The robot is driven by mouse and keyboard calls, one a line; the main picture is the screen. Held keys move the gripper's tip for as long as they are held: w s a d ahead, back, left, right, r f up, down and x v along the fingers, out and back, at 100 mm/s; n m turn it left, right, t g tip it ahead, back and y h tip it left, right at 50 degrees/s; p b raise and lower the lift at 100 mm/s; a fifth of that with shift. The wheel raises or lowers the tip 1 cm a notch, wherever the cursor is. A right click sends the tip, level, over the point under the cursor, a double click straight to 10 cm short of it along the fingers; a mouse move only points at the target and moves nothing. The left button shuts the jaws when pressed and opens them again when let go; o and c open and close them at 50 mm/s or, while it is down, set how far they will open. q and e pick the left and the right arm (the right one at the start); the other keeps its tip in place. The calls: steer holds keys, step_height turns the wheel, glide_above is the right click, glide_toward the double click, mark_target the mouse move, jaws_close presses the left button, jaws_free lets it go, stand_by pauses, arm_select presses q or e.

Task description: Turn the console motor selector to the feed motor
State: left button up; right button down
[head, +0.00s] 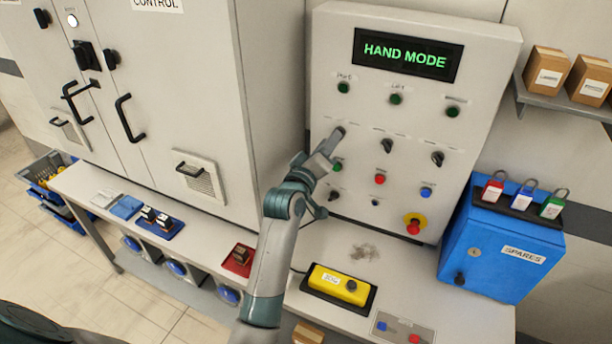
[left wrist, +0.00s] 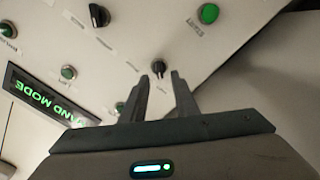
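The console (head: 318,75) stands upright with a lit display (head: 408,54) reading HAND MODE. A row of black selectors crosses its middle: a left one (head: 340,130), a middle one (head: 387,146) and a right one (head: 437,158). Their labels are too small to read, so I cannot tell which is the motor selector. My left gripper (head: 332,142) is at the left selector. In the left wrist view its fingers (left wrist: 159,78) are apart, with the left selector (left wrist: 158,67) in line between the tips; contact cannot be told. My right gripper is not in view.
Green buttons sit above the selectors, with coloured buttons and a red emergency stop (head: 413,224) below. The bench holds a yellow box (head: 340,285) with a black knob. A blue SPARES cabinet (head: 490,252) stands at right. A tall control cabinet (head: 215,90) stands close left.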

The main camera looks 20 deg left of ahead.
arm_select(q)
steer(key=s+b, duration=0.3)
steer(key=s, duration=1.1)
steer(key=shift+s+a, duration=0.25)
steer(key=shift+s, duration=0.1)
